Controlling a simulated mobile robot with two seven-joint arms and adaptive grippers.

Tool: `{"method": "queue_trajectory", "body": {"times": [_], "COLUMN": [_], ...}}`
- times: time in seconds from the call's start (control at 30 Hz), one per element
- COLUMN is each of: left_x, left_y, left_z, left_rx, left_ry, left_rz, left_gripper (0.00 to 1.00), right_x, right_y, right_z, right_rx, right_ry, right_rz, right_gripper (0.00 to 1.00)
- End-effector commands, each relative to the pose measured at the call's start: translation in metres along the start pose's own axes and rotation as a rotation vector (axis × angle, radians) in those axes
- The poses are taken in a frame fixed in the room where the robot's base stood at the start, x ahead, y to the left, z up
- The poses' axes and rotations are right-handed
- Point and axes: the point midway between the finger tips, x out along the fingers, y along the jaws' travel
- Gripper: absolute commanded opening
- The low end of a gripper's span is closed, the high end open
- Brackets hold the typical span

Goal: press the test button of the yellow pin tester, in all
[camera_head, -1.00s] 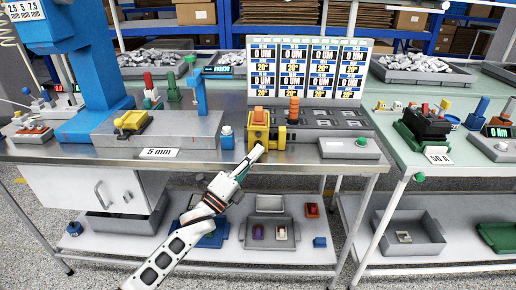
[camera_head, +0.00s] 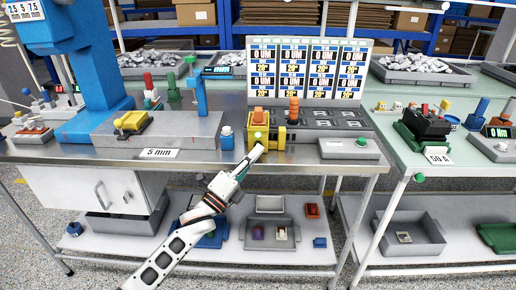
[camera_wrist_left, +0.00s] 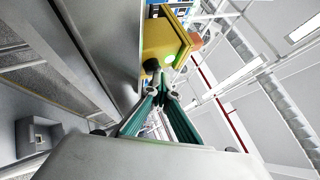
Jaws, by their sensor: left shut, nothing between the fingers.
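The yellow pin tester (camera_head: 277,136) stands at the front edge of the middle table, with an orange part (camera_head: 259,115) on top. A bright green-white spot shows on its front face in the head view, just above my gripper tip. My left gripper (camera_head: 257,151) is shut and empty, its tip at the tester's lower front. In the left wrist view the closed fingertips (camera_wrist_left: 157,72) meet the yellow tester (camera_wrist_left: 165,42), and a green glow shows beside them. The tips hide the button itself. My right gripper is not in view.
A display board (camera_head: 308,68) stands behind a dark socket panel. Bins lie on the lower shelf.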

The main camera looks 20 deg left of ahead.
Motion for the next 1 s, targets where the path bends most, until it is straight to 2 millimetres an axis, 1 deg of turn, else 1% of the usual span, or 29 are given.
{"method": "queue_trajectory", "body": {"times": [0.03, 0.3, 0.67, 0.77, 1.0], "left_x": [-0.002, -0.013, -0.015, -0.018, -0.033], "left_y": [0.001, -0.005, -0.006, -0.011, -0.023], "left_z": [0.002, -0.007, -0.009, -0.012, -0.023], "left_rx": [0.004, 0.002, -0.001, -0.002, -0.002], "left_ry": [-0.004, -0.001, 0.0, 0.0, 0.0], "left_rz": [0.006, 0.004, 0.002, 0.0, -0.001], "left_gripper": [0.0, 0.0, 0.0, 0.0, 0.0], "right_x": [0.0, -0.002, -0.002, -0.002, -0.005], "right_y": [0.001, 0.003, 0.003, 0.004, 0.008], "right_z": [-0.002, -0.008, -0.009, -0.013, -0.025], "right_rx": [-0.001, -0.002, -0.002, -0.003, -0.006], "right_ry": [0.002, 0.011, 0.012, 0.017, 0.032], "right_rz": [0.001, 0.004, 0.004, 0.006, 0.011], "right_gripper": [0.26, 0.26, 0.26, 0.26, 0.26]}}
